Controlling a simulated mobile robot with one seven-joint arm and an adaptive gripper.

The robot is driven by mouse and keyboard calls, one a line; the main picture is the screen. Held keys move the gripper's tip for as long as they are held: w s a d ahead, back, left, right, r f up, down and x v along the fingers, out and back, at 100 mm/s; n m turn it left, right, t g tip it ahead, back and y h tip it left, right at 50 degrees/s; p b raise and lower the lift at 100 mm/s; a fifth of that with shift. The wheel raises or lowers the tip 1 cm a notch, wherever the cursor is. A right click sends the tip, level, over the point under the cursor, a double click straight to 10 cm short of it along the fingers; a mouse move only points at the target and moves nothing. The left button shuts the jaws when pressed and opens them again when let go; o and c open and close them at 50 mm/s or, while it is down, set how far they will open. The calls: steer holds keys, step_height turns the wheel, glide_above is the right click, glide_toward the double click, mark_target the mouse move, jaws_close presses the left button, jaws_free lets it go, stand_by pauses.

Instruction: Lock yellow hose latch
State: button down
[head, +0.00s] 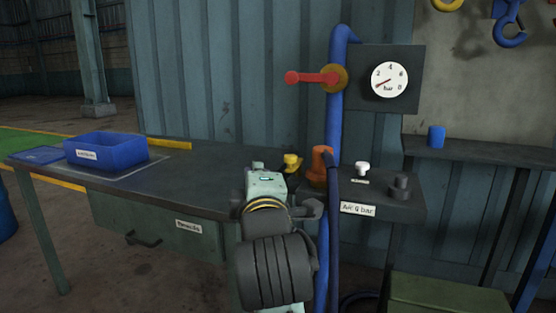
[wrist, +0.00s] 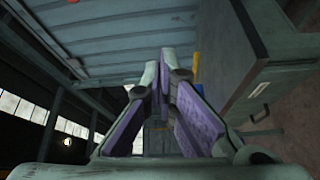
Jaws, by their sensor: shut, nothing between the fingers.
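The yellow latch (head: 291,161) is a small piece just left of the orange hose coupling (head: 320,166), at the right end of the workbench, in the head view. A dark hose runs down from the coupling. My arm stands in front of the bench, with its wrist just left of and below the latch, and hides part of that area. My gripper (wrist: 159,65) is shut and empty in the wrist view, its two purple-padded fingers meeting at the tips. Its fingertips are hard to make out in the head view. Whether it touches the latch cannot be told.
A red lever (head: 308,78) is on the blue pipe (head: 336,120), beside a pressure gauge (head: 389,80). A white knob (head: 362,167) and a dark knob (head: 400,185) stand on the right shelf. A blue bin (head: 105,151) sits left on the bench; the bench middle is clear.

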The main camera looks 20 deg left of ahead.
mark_target(294, 168)
steer(key=w+p, duration=0.1)
steer(key=p, duration=0.4)
steer(key=w+a+p, duration=0.1)
steer(key=p, duration=0.4)
steer(key=shift+r, duration=0.4)
steer(key=shift+w+p, duration=0.1)
steer(key=shift+p, duration=0.45)
steer(key=w+p, duration=0.1)
steer(key=w, duration=0.6)
steer(key=shift+d+f+p, duration=0.3)
steer(key=shift+f+p, duration=0.1)
steer(key=shift+w+y, duration=0.1)
steer(key=shift+y, duration=0.2)
